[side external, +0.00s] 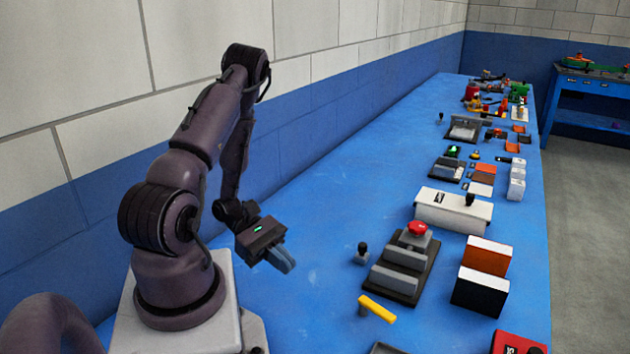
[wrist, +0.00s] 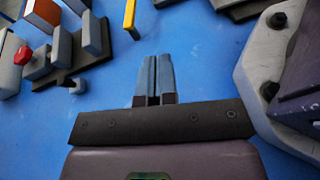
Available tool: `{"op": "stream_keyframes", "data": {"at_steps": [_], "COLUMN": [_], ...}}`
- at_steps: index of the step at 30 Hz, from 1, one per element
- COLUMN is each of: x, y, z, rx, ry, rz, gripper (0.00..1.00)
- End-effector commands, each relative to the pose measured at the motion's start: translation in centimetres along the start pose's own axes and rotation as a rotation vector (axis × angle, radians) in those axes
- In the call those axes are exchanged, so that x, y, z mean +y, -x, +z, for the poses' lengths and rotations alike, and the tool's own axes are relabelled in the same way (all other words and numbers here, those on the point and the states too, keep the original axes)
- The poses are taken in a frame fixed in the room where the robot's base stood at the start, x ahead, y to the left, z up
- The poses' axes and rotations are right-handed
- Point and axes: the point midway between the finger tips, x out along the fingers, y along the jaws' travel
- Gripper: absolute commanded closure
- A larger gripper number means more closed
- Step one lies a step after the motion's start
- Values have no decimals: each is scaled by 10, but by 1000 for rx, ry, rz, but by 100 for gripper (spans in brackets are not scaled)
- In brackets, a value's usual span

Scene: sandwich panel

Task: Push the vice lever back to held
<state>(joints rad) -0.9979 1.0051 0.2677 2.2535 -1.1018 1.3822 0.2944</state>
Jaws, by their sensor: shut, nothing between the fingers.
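A vice-like fixture (side external: 400,270) with grey blocks on a dark base stands on the blue bench, right of my gripper in the side view; part of it shows at upper left in the wrist view (wrist: 92,35). A short black-knobbed lever (side external: 362,249) on a small grey base stands just left of it. A yellow bar (side external: 377,309) is in front of it, also in the wrist view (wrist: 130,14). I cannot tell which of these is the vice lever, or read its setting. My gripper (side external: 288,265) is shut and empty above the bench, apart from them; its fingers show in the wrist view (wrist: 155,60).
A red button (side external: 416,229) is at the fixture's far end. Beyond is a white box (side external: 453,211) with a black knob. Orange (side external: 487,256) and black (side external: 480,292) boxes stand to the right. More items line the bench further back. Bench around my gripper is clear; a wall runs behind.

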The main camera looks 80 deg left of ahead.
Motion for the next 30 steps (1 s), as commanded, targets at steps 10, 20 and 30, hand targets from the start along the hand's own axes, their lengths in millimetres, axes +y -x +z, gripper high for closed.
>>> {"op": "stream_keyframes", "data": {"at_steps": [10, 20, 30], "x": [14, 14, 8], "y": [-11, -20, -26], "z": [57, 105, 149], "rx": [74, 167, 283], "ry": [-275, -545, -845], "rz": [-259, -485, -687], "gripper": [100, 100, 100]}}
